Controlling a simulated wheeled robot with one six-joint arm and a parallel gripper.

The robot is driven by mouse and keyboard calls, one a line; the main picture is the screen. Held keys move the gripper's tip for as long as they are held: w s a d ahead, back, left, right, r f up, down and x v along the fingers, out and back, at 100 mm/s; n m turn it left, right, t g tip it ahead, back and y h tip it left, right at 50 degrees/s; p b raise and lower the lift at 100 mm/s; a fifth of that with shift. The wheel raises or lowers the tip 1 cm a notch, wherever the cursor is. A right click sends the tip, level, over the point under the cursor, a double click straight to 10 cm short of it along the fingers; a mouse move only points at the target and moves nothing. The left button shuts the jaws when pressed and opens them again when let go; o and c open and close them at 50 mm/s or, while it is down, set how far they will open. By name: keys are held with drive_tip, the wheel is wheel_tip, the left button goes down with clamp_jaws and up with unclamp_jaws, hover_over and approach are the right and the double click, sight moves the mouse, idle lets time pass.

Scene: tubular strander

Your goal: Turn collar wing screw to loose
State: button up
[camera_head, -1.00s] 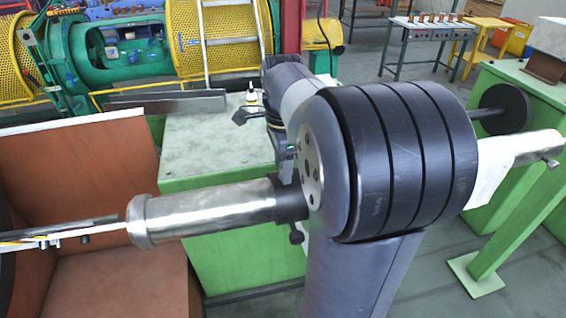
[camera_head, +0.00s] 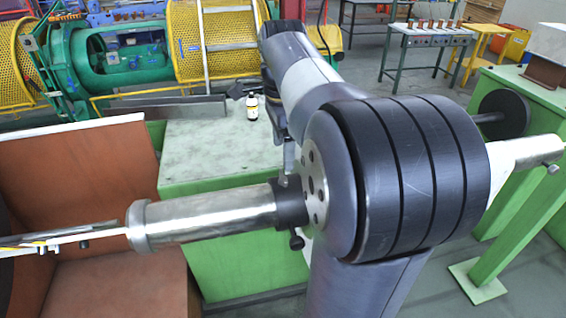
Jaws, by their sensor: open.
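A black collar (camera_head: 291,206) sits around the right part of a bright steel shaft (camera_head: 210,216). A small dark knob (camera_head: 297,241), which looks like a screw head, hangs under the collar. Another small stub shows at the collar's top; I cannot tell which one is the wing screw. My gripper (camera_head: 287,156) points down just above the collar, at the left edge of my arm. It is open, though its fingers are small and partly hidden. I see a gap or near contact with the top stub but cannot tell which. My arm covers the shaft right of the collar.
A green cabinet (camera_head: 215,150) stands behind the shaft, with a small white bottle (camera_head: 252,107) on it. A brown open trough (camera_head: 90,175) lies at left. A green stand (camera_head: 535,100) with a dark disc (camera_head: 504,113) is at right. Floor shows beyond the cabinet.

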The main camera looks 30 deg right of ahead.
sight(283, 174)
drive_tip(key=shift+r, duration=2.15)
drive_tip(key=shift+f, duration=0.1)
wheel_tip(283, 174, down, 10)
drive_tip(key=shift+f, duration=0.45)
drive_tip(key=shift+m, duration=0.4)
drive_tip(key=shift+r, duration=0.1)
